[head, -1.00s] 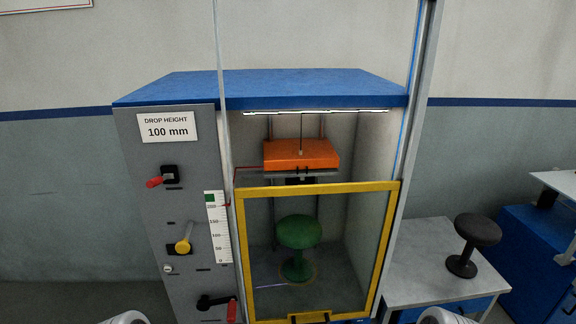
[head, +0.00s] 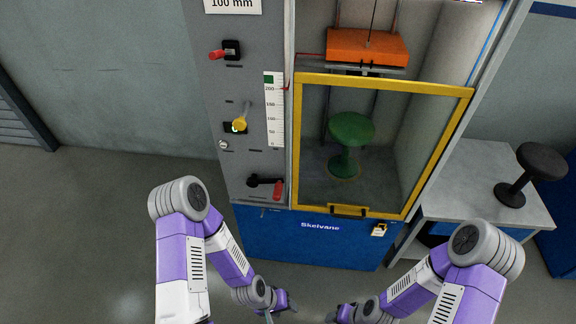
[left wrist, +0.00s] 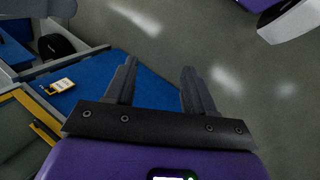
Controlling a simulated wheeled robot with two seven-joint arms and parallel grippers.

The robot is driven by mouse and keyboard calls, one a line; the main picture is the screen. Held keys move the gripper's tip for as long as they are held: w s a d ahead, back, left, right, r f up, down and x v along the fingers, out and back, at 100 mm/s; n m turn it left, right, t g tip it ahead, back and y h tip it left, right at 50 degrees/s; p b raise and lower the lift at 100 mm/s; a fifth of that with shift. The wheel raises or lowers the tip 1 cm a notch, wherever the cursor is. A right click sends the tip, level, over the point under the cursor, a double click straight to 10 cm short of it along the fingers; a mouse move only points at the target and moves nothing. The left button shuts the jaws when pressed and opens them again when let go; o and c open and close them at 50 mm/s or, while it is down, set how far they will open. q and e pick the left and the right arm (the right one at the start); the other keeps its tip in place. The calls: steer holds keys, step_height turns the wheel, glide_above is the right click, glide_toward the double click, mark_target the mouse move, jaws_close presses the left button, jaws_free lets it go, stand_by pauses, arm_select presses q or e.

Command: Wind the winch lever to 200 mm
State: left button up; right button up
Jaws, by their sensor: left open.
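Two red-handled controls are on the grey panel (head: 205,115): an upper lever (head: 217,54) pointing left, and a lower black crank (head: 265,182) with its red grip hanging down at its right end. No label shows which is the winch lever. A white scale (head: 274,110) has a red pointer (head: 285,89) close to its 200 mark. An orange block (head: 367,47) hangs above a green stool (head: 351,130). My left gripper (left wrist: 158,85) is open and empty, low in front of the cabinet. My right gripper (head: 335,316) is partly cut off at the bottom edge.
A yellow-framed guard (head: 383,82) covers the stool's chamber. A yellow knob (head: 239,124) sits between the red-handled controls. A sign (head: 232,4) reads 100 mm. A side table (head: 475,205) with a black stool (head: 540,163) stands at right. Floor at left is clear.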

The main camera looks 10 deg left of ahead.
arm_select(q)
steer(key=w+d+r+n+t+h+b, duration=0.3)
steer(key=w+d+r+n+t+h, duration=0.15)
steer(key=w+d+n+t, duration=0.6)
steer(key=n+t+y+b, duration=0.2)
steer(key=n+t+y, duration=0.65)
steer(key=n, duration=1.35)
glide_toward(278, 192)
steer(key=w, duration=0.1)
steer(key=w+g+y, duration=0.2)
steer(key=shift+w+d+r, duration=0.25)
steer(key=shift+d, duration=0.05)
steer(key=shift+w+a, duration=0.15)
steer(key=shift+w, duration=0.2)
steer(key=w+b, duration=0.1)
steer(key=w, duration=0.5)
steer(key=shift+w+a, duration=0.15)
steer(key=shift+w, duration=0.2)
jaws_close()
